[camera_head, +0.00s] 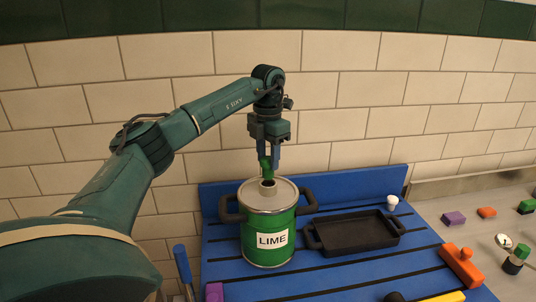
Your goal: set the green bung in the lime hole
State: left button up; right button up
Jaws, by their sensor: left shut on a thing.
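A green pot (257,247) with a white LIME label, a grey lid and two black side handles stands on the blue slatted board. A round hole with a raised rim (267,184) is in the middle of its lid. My left gripper (268,163) points down above the lid and is shut on the green bung (265,168). The bung hangs upright just over the hole; I cannot tell whether its lower end touches the rim. My right gripper is not in view.
A black tray (352,246) lies right of the pot on the blue board (430,262). A white knob-like piece (392,203) and an orange block (461,265) are further right. Several small coloured pieces lie on the grey counter at the right. A tiled wall stands behind.

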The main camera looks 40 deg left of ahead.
aim_at(267, 173)
pick_arm(q)
jog(key=shift+f, duration=0.3)
jog(key=shift+f, duration=0.35)
jog(key=shift+f+b, duration=0.5)
jog(key=shift+f, duration=0.25)
jog(key=o, duration=1.2)
jog(key=shift+c, duration=0.2)
